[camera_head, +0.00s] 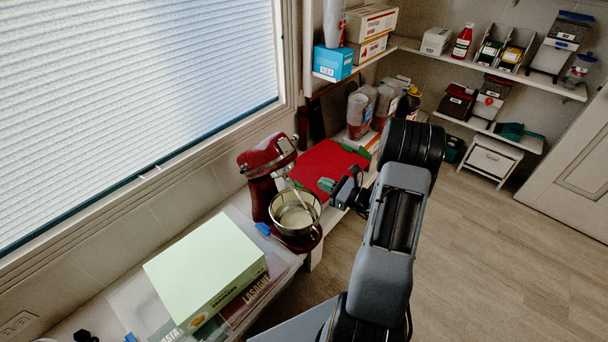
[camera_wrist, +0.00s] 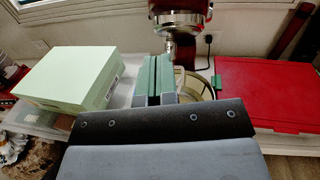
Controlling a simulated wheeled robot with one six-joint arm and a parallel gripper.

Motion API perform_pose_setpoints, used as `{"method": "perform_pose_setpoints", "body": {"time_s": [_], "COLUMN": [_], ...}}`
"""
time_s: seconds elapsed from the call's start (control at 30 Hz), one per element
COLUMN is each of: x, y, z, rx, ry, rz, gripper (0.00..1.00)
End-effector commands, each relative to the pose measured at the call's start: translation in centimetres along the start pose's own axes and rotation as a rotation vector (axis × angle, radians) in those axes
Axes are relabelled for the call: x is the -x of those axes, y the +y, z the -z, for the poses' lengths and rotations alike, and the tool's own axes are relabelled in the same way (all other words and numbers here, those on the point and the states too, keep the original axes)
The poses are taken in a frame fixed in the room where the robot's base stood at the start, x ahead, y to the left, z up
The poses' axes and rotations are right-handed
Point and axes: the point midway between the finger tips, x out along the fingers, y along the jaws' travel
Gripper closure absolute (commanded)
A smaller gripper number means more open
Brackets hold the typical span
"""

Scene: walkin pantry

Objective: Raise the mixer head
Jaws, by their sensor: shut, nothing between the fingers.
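The mixer is red with a silver band on its head (camera_head: 266,155). It stands on the counter by the window, and a pale beater slants down from the head into the metal bowl (camera_head: 296,213). I cannot tell how far the head is tilted. In the wrist view the head (camera_wrist: 180,18) is at top centre, with the bowl (camera_wrist: 200,84) below, partly hidden by my gripper (camera_wrist: 152,76). Its green fingers are together and empty. In the head view my gripper (camera_head: 326,185) is just right of the bowl, lower than the head and apart from it.
Stocked shelves line the back wall. The wood floor (camera_head: 490,260) at right is clear.

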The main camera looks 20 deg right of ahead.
Motion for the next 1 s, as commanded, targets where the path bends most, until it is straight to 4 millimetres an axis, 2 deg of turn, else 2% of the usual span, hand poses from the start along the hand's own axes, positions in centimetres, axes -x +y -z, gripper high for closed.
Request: {"method": "perform_pose_setpoints", "body": {"time_s": [0.03, 0.1, 0.27, 0.73, 1.0], "x": [0.6, 1.1, 0.3, -8.1, -10.2], "y": [-0.8, -1.6, -2.5, -3.6, -4.1], "z": [1.6, 2.4, 3.1, 2.8, 0.4], "rx": [-0.026, -0.048, -0.067, -0.065, -0.065], "ry": [-0.012, -0.027, -0.04, -0.039, -0.04], "rz": [0.046, 0.095, 0.136, 0.133, 0.136], "gripper": [1.0, 1.0, 1.0, 1.0, 1.0]}}
